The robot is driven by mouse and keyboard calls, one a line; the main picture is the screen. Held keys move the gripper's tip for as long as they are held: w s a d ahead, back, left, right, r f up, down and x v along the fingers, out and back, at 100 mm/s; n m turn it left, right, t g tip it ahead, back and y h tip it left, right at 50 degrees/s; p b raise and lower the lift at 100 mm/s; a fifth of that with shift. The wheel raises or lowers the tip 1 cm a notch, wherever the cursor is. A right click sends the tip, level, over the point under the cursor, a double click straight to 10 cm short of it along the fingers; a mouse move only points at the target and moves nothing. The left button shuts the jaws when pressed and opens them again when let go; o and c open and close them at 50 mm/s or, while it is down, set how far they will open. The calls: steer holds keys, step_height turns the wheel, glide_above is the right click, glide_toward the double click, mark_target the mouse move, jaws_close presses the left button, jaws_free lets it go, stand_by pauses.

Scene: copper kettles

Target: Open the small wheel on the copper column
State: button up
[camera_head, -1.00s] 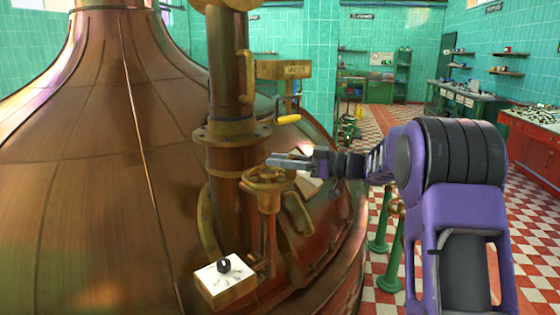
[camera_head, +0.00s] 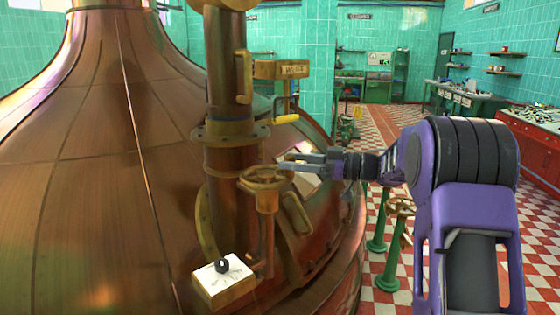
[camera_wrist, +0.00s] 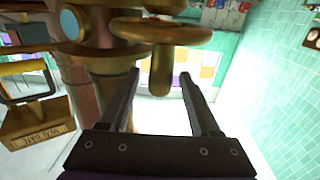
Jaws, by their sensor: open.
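The small brass handwheel (camera_head: 265,179) sits on a short upright stem in front of the copper column (camera_head: 230,85). My gripper (camera_head: 281,162) reaches in from the right, with its fingertips close to the wheel's right side. In the wrist view the two fingers (camera_wrist: 160,78) are spread apart with nothing held between them. The wheel rim (camera_wrist: 160,32) shows ahead of the fingertips, and the part below it lines up with the gap. Whether a finger touches the rim, I cannot tell.
A white dial box (camera_head: 223,280) with a black knob stands on the kettle below the wheel. A brass sign box (camera_head: 282,69) and a yellow-handled lever (camera_head: 287,118) are above. The large copper kettle (camera_head: 90,200) fills the left. Green pipe stands (camera_head: 380,235) rise from the checkered floor.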

steer(key=v, duration=1.3)
steer(key=shift+s+d, duration=0.15)
steer(key=shift+d, duration=0.15)
